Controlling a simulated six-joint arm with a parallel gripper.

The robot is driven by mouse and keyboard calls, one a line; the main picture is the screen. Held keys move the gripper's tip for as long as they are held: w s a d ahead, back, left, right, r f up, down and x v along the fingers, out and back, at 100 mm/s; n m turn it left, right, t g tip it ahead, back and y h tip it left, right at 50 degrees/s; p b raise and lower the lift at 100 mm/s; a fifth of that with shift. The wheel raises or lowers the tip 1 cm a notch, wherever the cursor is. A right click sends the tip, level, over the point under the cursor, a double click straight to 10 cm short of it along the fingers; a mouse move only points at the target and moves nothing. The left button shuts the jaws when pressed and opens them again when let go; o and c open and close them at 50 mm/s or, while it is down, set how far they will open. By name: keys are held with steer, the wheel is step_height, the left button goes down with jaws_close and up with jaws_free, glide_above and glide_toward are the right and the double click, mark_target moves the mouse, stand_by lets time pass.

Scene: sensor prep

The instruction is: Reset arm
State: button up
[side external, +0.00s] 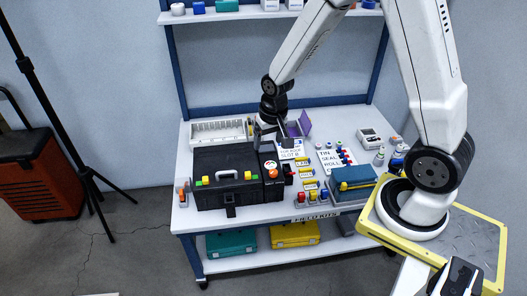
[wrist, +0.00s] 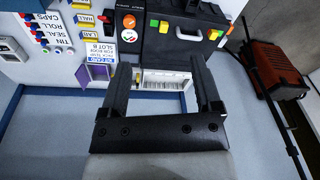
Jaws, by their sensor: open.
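My arm reaches in from the right in the side external view, over the white workbench (side external: 240,218). My gripper (side external: 285,132) is above the back half of the bench, behind a large black case (side external: 225,188). In the wrist view my gripper (wrist: 160,68) has its two dark fingers wide apart, with nothing held between them. A white slotted rack (wrist: 166,79) shows between the fingers, farther off. The black case (wrist: 180,45) appears beyond it, upside down in that view.
A purple holder (side external: 304,123), label cards (side external: 333,160) and a teal-and-yellow box (side external: 352,181) occupy the bench. A shelf (side external: 245,14) runs above its back. A tripod (side external: 62,118) and red cabinet (side external: 40,175) stand left.

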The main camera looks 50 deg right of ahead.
steer(key=s+a+r+n+t, duration=0.1)
steer(key=s+a+r+n, duration=0.4)
steer(key=s, duration=0.4)
steer(key=shift+a+r, duration=0.2)
steer(key=shift+a, duration=0.1)
